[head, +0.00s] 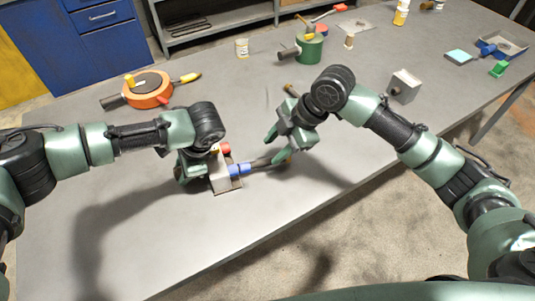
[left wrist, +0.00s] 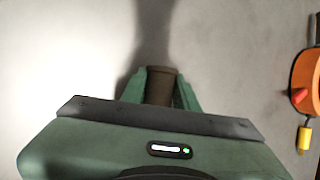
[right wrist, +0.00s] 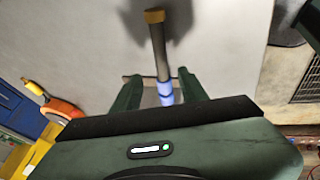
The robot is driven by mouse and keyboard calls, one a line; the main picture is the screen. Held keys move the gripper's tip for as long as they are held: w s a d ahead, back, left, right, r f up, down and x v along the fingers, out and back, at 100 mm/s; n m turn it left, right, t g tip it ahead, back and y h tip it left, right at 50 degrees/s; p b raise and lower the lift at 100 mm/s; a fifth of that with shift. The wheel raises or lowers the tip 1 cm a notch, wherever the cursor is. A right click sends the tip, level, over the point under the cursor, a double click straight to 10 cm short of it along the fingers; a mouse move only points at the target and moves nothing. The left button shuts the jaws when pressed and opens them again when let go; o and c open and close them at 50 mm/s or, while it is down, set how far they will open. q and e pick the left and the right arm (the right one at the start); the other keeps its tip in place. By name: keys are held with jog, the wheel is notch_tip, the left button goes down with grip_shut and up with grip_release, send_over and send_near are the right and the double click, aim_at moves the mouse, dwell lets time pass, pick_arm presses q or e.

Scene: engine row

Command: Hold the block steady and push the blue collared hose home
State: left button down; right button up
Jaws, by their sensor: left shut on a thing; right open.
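The pale grey block (head: 224,184) sits on the bench with a red part on top. The hose's blue collar (head: 238,169) is against the block's right side in the head view; whether it is fully seated I cannot tell. The dark hose runs right from it, and its tan end (right wrist: 155,17) shows in the right wrist view. My left gripper (head: 192,170) is at the block's left side, shut on a dark brown stub (left wrist: 160,87) that appears to belong to the block. My right gripper (head: 279,146) is open, with its fingers either side of the hose (right wrist: 160,60).
An orange round item (head: 148,90) lies behind on the left. A green can-like part (head: 309,48) and another grey block (head: 404,86) stand further back. A blue tray (head: 503,46) is at the far right. The bench's front edge is close to the block.

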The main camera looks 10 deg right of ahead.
jog(key=v, duration=0.6)
pick_arm(q)
jog(key=c, duration=1)
grip_release()
